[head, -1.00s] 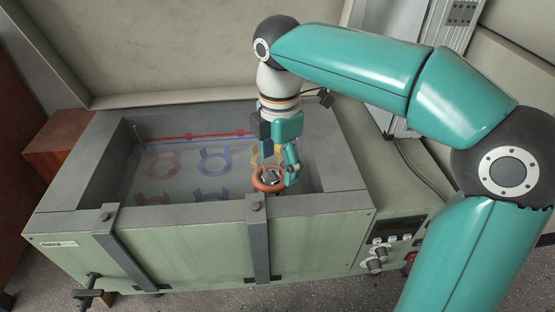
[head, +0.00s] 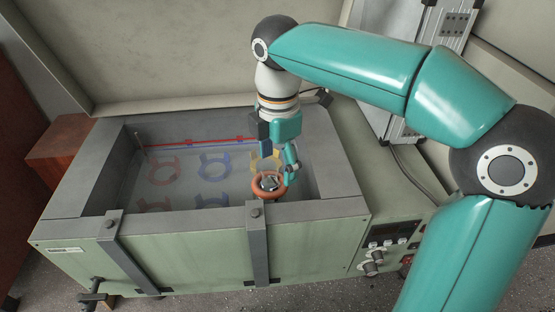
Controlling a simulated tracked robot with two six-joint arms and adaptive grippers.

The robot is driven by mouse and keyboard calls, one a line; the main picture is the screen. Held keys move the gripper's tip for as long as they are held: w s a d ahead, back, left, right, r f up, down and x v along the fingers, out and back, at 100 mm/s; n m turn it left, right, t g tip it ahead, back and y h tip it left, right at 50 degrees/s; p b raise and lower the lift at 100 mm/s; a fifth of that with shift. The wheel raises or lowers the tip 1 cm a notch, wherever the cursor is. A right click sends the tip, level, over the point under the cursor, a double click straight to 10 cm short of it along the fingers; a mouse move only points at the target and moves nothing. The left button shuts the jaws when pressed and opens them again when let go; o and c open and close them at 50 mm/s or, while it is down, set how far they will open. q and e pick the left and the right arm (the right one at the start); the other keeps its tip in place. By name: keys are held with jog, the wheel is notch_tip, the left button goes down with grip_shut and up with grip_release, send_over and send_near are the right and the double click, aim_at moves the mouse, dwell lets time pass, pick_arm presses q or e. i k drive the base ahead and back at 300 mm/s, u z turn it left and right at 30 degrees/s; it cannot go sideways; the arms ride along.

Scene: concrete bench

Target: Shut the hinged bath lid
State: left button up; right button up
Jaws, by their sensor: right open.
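The bath is a pale green box with a grey rim (head: 75,200), seen from above and open at the top. A large beige panel (head: 180,50) stands raised along its back edge and looks like the hinged lid, open. My right gripper (head: 275,170) reaches down over the right part of the bath. It is open, with its fingers close above an orange ring (head: 256,193) that has a silvery thing inside it. I cannot tell whether they touch. My left gripper is not in view.
Several coloured ring marks, such as a blue one (head: 213,166), show inside the bath. A red rod (head: 195,143) runs along its back. Two grey straps (head: 257,245) cross the front rim. A control panel (head: 388,235) sits at the right. A brown block (head: 60,140) stands at left.

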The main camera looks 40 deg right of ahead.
aim_at(113, 58)
jog(key=k, duration=1)
